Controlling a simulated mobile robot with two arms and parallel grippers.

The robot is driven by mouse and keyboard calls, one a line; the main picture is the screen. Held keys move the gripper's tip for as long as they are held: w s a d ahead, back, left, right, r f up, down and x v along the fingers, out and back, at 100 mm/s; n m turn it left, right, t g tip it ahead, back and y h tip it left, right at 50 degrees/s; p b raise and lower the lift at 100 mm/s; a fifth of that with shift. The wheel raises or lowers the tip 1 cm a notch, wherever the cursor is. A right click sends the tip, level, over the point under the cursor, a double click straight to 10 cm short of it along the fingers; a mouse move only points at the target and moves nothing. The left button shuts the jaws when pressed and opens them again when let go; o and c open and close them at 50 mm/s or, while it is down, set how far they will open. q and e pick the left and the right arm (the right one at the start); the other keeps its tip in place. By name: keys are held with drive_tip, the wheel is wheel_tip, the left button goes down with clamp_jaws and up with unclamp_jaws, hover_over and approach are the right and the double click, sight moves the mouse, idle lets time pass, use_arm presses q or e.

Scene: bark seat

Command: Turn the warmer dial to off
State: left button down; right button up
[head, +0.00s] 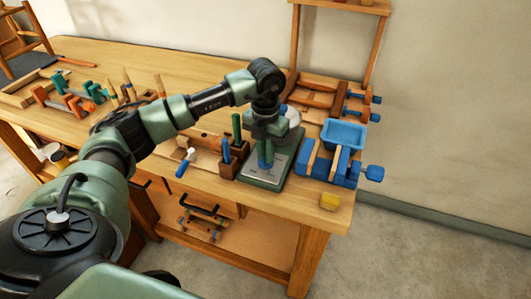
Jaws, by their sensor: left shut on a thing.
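The warmer (277,172) is a low green unit with a grey top plate, near the front right of the wooden bench. My left gripper (265,163) points down over the plate from above. It is shut, with its tips low at the plate, on what appears to be the warmer dial. The dial itself is hidden by the fingers, so its setting cannot be read. A pale round thing (293,115) shows behind the gripper, partly covered. My right gripper is not in view.
A blue vise-like tool (330,170) and a blue tray (344,134) stand close right of the warmer. A wooden holder (230,163) with coloured handles is close left. Clamps (75,103) lie far left.

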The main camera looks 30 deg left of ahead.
use_arm(q)
drive_tip(key=shift+w+r+n, duration=0.1)
drive_tip(key=shift+r+n, duration=0.05)
drive_tip(key=shift+n, duration=0.75)
drive_tip(key=shift+a, duration=0.1)
drive_tip(key=c, duration=1.4)
unclamp_jaws()
drive_tip(key=shift+c, duration=0.2)
wheel_tip(320, 180, up, 8)
drive_tip(key=shift+f+b, duration=0.15)
drive_tip(key=shift+b, duration=0.55)
drive_tip(key=shift+f, duration=0.1)
